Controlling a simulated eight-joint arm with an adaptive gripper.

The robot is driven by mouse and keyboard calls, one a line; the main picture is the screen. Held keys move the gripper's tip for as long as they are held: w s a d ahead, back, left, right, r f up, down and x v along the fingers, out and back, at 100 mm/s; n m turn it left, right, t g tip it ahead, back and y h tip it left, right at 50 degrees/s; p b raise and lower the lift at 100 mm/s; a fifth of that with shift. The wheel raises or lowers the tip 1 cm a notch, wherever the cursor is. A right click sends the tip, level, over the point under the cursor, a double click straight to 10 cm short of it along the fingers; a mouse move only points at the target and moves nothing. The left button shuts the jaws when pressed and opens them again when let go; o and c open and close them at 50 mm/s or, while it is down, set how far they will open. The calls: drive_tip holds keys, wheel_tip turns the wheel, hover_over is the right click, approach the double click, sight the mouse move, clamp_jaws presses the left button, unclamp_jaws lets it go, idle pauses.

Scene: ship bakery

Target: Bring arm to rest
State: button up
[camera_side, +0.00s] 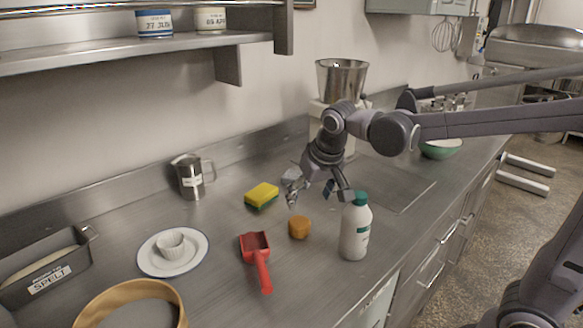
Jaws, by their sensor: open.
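My gripper (318,198) is open and hangs over the steel counter (215,215), with its fingers spread and pointing down. Its right finger is close to the green cap of a white bottle (355,230), in front of or beside it; I cannot tell whether they touch. Nothing shows between the fingers. A small orange-brown round item (299,227) stands on the counter just below and left of the gripper. My arm reaches in from the right side of the picture.
A red scoop (256,250), a yellow-green sponge (262,195), a metal jug (189,177), a white plate (146,262) with a ramekin (170,244), a wooden ring (100,300) and a tin labelled SPELT (78,278) stand leftward. A steel-hoppered machine (341,80) and green bowl (440,150) are behind.

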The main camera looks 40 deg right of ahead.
sight(301, 222)
drive_tip(key=shift+s+r, duration=0.15)
drive_tip(key=shift+r, duration=0.1)
drive_tip(key=x, duration=1.2)
drive_tip(key=shift+f, duration=0.2)
drive_tip(key=shift+r, duration=0.15)
